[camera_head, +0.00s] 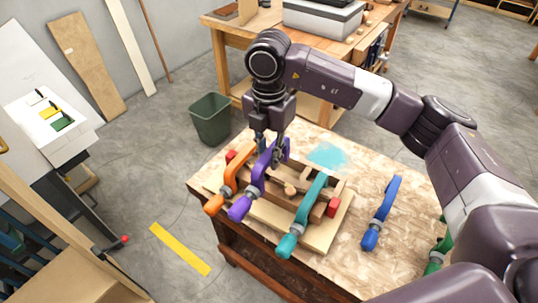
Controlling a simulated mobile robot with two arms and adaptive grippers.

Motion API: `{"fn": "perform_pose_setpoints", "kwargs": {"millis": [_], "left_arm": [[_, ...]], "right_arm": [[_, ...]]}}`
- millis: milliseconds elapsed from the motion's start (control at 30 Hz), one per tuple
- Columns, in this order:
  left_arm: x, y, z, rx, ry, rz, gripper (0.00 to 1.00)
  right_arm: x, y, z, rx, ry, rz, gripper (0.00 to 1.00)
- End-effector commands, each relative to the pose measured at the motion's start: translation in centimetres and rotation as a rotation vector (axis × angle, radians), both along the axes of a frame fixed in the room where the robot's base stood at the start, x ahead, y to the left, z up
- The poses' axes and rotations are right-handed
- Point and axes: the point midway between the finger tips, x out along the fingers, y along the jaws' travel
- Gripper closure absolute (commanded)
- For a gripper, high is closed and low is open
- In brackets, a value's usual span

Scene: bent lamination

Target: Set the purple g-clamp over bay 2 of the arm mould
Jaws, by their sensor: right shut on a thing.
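The purple g-clamp (258,177) is held by my right gripper (280,152), which comes down from above, shut on its far part. Its rounded purple handle end points toward the front left. The clamp is at the wooden arm mould (270,197), between the orange clamp and the teal clamp. I cannot tell whether it rests on the mould or hangs just above it. The mould has red blocks (332,207) at its ends and sits on a pale board. No bay numbers are readable. My left gripper is not in view.
The orange clamp (231,180) and teal clamp (308,203) sit across the mould on either side. A blue clamp (382,212) lies on the workbench (355,240) to the right. A green clamp (438,253) is partly hidden by my arm. A dark bin (210,118) stands behind left.

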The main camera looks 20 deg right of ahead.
Motion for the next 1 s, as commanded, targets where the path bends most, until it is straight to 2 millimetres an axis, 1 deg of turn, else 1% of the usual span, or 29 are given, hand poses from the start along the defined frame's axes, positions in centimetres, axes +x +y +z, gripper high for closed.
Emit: {"fn": "perform_pose_setpoints", "kwargs": {"millis": [267, 467, 1000], "left_arm": [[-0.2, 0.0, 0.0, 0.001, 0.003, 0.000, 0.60], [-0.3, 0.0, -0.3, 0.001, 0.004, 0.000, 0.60], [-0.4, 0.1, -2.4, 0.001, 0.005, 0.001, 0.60]], "right_arm": [[0.0, 0.0, 0.1, 0.001, -0.001, 0.000, 1.00], [0.0, 0.0, -0.3, 0.001, -0.001, 0.000, 1.00], [0.1, 0.0, -2.8, 0.001, -0.001, 0.000, 1.00]]}}
